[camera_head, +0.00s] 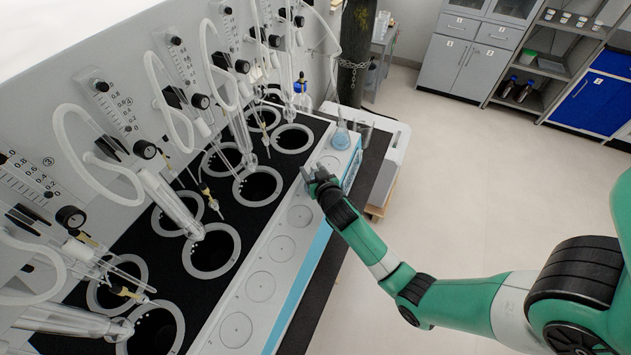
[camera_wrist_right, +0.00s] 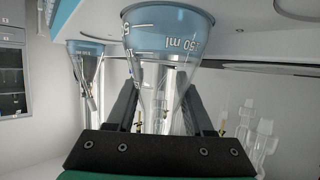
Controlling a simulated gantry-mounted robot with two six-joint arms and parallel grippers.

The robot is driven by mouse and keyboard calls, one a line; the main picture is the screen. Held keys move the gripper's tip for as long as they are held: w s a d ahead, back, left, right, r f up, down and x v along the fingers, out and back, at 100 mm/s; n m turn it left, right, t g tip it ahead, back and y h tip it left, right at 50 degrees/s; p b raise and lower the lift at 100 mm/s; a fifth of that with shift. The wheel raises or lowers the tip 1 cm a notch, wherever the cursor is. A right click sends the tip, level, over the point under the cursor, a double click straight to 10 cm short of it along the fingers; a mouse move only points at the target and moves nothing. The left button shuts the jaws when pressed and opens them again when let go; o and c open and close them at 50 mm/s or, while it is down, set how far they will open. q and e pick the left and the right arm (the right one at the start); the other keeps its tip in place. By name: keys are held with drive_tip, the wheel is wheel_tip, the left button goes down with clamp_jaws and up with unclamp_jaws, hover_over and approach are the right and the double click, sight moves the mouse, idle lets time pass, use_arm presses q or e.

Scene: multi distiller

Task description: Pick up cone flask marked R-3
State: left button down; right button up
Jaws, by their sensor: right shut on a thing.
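My right gripper (camera_head: 318,178) is over the white front strip of the distiller and is shut on a cone flask, which the gripper hides in the head view. In the right wrist view my fingers (camera_wrist_right: 162,100) lie on both sides of the neck of this clear flask (camera_wrist_right: 168,32), with blue liquid and volume marks showing. I can read no R-3 mark. My left gripper is not in view.
A second flask with blue liquid (camera_head: 341,138) stands at the strip's far end; it also shows in the wrist view (camera_wrist_right: 86,62). The strip (camera_head: 248,308) has several round spots. Glass tubing (camera_head: 168,195) and ringed wells (camera_head: 212,272) lie to the left. Open floor is right.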

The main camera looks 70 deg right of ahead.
clamp_jaws()
drive_tip(key=shift+r, duration=0.25)
drive_tip(key=shift+r+p, duration=0.35)
drive_tip(key=shift+r, duration=0.5)
drive_tip(key=s+a+r+p, duration=0.2)
drive_tip(key=s+r+p, duration=0.4)
drive_tip(key=s+r, duration=0.4)
drive_tip(key=shift+s+a+r, duration=0.4)
drive_tip(key=shift+s, duration=1.5)
drive_tip(key=shift+r, duration=0.1)
